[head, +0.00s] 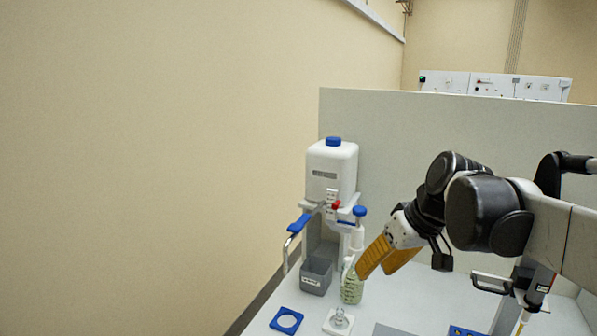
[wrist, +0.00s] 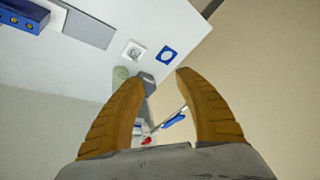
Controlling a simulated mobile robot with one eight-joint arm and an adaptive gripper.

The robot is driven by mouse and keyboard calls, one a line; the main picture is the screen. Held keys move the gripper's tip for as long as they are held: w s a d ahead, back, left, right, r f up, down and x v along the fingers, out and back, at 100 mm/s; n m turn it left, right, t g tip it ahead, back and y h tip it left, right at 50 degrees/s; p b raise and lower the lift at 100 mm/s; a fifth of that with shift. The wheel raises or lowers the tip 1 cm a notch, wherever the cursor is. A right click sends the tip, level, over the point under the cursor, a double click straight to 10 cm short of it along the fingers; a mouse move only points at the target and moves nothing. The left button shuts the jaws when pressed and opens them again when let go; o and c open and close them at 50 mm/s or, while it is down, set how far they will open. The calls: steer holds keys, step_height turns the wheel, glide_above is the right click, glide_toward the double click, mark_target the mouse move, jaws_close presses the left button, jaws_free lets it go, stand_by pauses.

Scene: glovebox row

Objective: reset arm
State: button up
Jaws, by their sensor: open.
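My gripper (head: 382,258) has two yellow-orange fingers and hangs over the white bench at the right of the head view, pointing down and to the left. In the wrist view my gripper (wrist: 163,85) is open, and nothing is held between its fingers. In the head view a bottle with a greenish lower part (head: 351,287) stands just left of the fingertips. I cannot tell whether they touch it. The same bottle shows partly behind the left finger in the wrist view (wrist: 120,75).
A white canister (head: 332,170) with a blue cap stands by the grey partition (head: 400,130). Below it are a grey bin (head: 316,277), a blue square ring (head: 286,320) and a white plate with a small clear piece (head: 338,321). A beige wall is at left.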

steer(key=s+d+f+m+t+h, duration=0.1)
steer(key=s+f, duration=0.3)
steer(key=s, duration=0.4)
steer(key=s+d+f+m+t+h, duration=0.2)
steer(key=s+f+m, duration=0.1)
steer(key=s, duration=0.5)
steer(key=shift+s+d+f+h, duration=0.2)
steer(key=shift+f+h, duration=0.1)
steer(key=shift+f, duration=0.35)
